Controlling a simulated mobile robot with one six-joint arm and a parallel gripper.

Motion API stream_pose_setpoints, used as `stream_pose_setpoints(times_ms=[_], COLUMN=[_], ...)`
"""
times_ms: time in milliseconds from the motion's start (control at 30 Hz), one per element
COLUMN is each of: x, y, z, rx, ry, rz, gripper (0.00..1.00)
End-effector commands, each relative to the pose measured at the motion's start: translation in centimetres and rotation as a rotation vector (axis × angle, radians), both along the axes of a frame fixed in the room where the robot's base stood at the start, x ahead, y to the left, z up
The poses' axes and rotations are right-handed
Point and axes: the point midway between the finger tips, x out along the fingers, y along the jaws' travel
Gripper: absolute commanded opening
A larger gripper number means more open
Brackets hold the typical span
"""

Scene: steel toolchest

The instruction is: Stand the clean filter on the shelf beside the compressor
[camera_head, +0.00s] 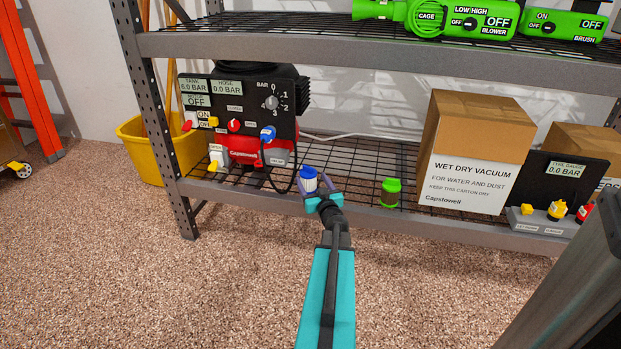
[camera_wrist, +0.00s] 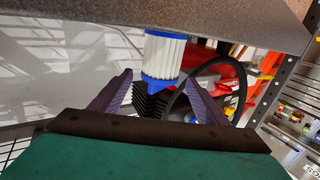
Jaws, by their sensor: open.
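The filter (camera_head: 309,174), white with blue ends, is upright at the front of the lower wire shelf (camera_head: 350,160), right of the compressor (camera_head: 240,125). The compressor has a black panel and red body. My gripper (camera_head: 314,185) is open, its purple fingers around the filter and apart from it. The wrist view is turned over: the filter (camera_wrist: 164,57) is between the open fingers of my gripper (camera_wrist: 160,76), its far end at the grey shelf beam (camera_wrist: 60,12). I cannot tell whether its base touches the wires.
A black hose (camera_head: 283,180) loops down left of the filter. A small green object (camera_head: 391,192) and a vacuum carton (camera_head: 470,160) are to the right, then a tyre gauge unit (camera_head: 558,190). The upper shelf (camera_head: 330,48) is overhead. A yellow bucket (camera_head: 150,150) stands left.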

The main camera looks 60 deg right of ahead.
Motion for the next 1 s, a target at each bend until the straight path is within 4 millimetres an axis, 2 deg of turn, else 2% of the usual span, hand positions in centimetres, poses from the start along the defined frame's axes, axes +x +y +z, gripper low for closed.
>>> stream_pose_setpoints(times_ms=[600,1000], x=[-5.7,-6.9], y=[5.0,6.0], z=[0.1,0.0], rx=[0.001,0.001], ry=[0.000,-0.001], rz=[-0.001,0.000], gripper=[0.69,0.69])
